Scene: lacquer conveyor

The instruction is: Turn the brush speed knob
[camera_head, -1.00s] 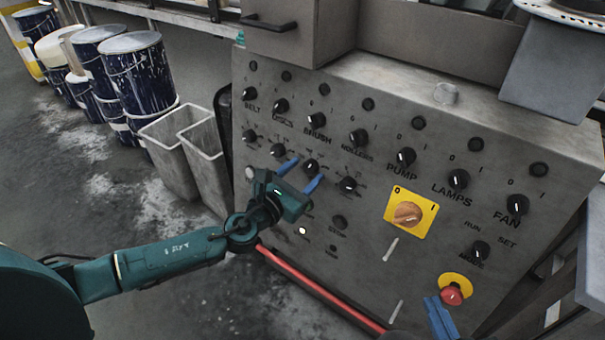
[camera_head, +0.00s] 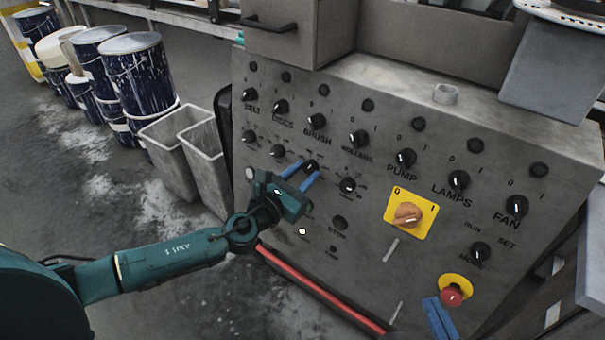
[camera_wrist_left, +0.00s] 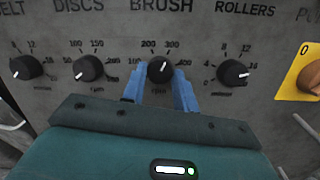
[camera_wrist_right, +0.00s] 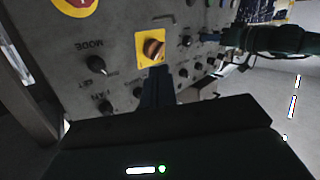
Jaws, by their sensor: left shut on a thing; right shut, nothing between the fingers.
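The brush speed knob (camera_head: 311,166) is a black dial with a white mark, in the lower knob row below the BRUSH label. In the left wrist view the knob (camera_wrist_left: 160,70) has its mark pointing up and slightly right, between 200 and 300. My left gripper (camera_head: 304,171) has its blue fingers closed on the knob's two sides; they also flank it in the left wrist view (camera_wrist_left: 160,82). My right gripper (camera_head: 438,318) is shut and empty, in front of the panel's lower right. Its closed fingers show in the right wrist view (camera_wrist_right: 157,85).
The rollers knob (camera_head: 348,185) and discs knob (camera_head: 278,151) sit on either side. A yellow-backed orange switch (camera_head: 407,214) and a red emergency button (camera_head: 452,294) are further right. A red bar (camera_head: 320,292) runs along the panel's foot. Grey bins (camera_head: 205,155) stand left.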

